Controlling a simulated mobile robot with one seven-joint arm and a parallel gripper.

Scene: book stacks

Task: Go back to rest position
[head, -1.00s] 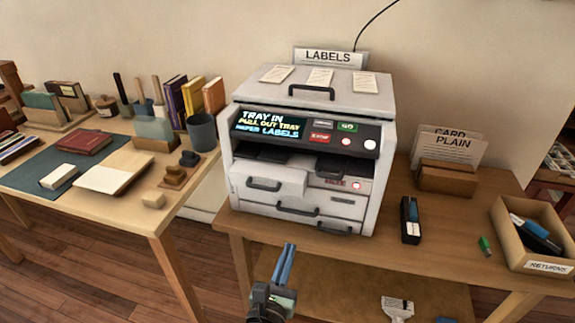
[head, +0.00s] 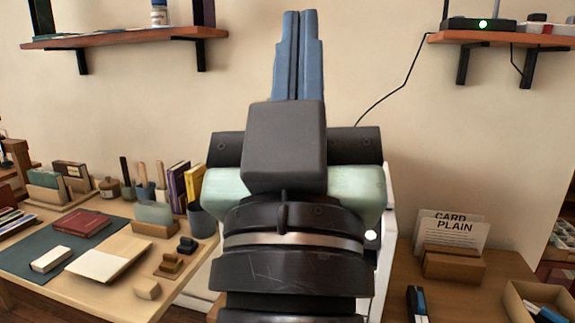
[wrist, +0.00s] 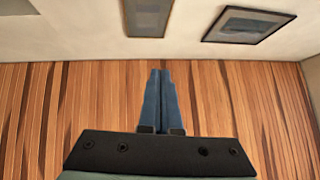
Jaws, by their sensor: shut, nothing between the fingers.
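My gripper (head: 298,55) is raised upright in the middle of the head view, with its blue fingers pointing up and pressed together. Nothing is between them. My arm hides most of the white label printer (head: 391,200), and only a strip of its right side shows. In the wrist view the shut fingers (wrist: 160,100) show against wood planks, with no object near them.
A desk (head: 125,290) with books, a mat and stamps is at the left. A wooden table (head: 390,300) at the right holds a card holder (head: 452,264) and an open box (head: 535,300). Wall shelves (head: 130,37) are at upper left and upper right (head: 500,40).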

